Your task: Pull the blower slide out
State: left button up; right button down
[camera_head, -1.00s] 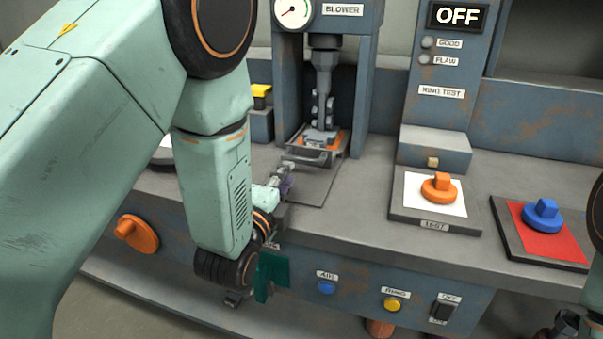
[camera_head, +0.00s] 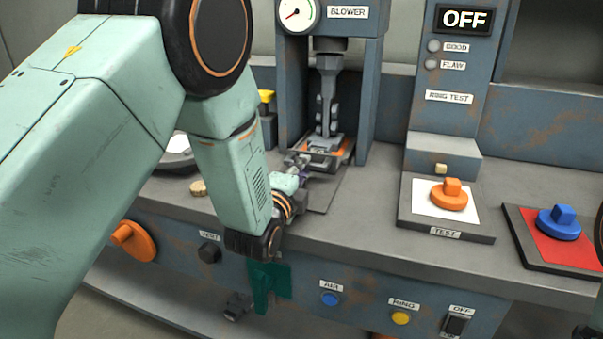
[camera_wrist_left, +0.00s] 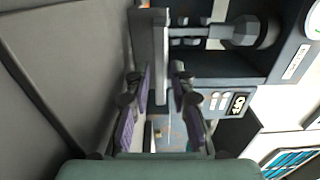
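The blower (camera_head: 327,90) is a blue-grey frame with a gauge and a vertical ram. Its slide (camera_head: 338,152), a grey tray with an orange edge, sits under the ram, with a dark flat plate (camera_head: 325,192) in front. My left gripper (camera_head: 300,165) is at the slide's front left, its tips close to the front handle. Contact cannot be told, and my gripper hides part of the handle. Only a dark bit of my right gripper (camera_head: 588,331) shows at the edge.
The ring test stand (camera_head: 445,110) reads OFF. The test pad (camera_head: 415,228) holds an orange knobbed piece, and a red pad (camera_head: 530,262) holds a blue one. A small tan disc (camera_head: 198,188) lies left of my gripper. Buttons line the bench front.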

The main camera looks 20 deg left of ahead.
pick_arm(q)
jog(key=shift+w, duration=0.15)
grip_shut()
dwell(0.5)
